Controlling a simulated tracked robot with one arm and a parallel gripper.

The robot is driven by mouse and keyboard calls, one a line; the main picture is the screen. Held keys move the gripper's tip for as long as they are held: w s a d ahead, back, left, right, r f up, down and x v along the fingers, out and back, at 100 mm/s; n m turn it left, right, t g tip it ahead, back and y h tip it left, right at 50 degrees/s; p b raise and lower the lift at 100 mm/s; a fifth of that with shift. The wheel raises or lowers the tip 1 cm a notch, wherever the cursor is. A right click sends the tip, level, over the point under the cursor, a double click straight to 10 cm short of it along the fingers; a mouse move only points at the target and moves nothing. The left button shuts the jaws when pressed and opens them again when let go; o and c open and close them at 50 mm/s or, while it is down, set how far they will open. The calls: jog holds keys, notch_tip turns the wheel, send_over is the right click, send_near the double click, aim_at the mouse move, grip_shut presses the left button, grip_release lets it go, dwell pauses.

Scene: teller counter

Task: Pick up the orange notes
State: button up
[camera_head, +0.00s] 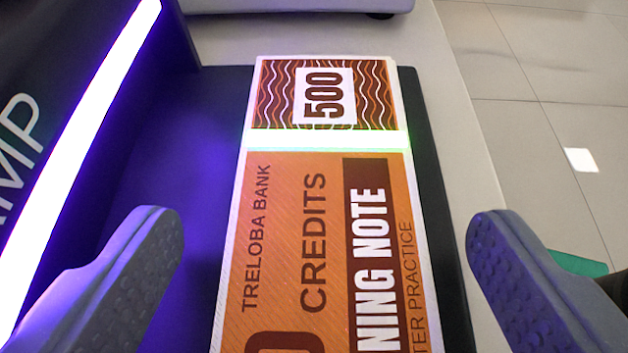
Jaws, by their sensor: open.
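The orange notes (290,215) lie as a banded stack on a dark mat, running from the bottom of the view up toward the top middle. They carry "500", "TRELOBA BANK" and "CREDITS", and a white band crosses them near the far end. My gripper (325,240) is open, with one grey textured finger left of the stack and the other right of it. Neither finger appears to touch the notes. The near end of the stack is cut off by the bottom edge.
The dark mat (180,190) lies on a pale counter (450,130). A dark device with a glowing violet lamp bar (85,140) stands at the left. A grey device (290,5) stands at the far edge. Tiled floor (540,60) shows beyond the counter at right, with a green item (578,263).

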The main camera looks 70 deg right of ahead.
jog(key=shift+x, duration=0.9)
jog(key=shift+r, duration=0.1)
jog(key=c, duration=1.2)
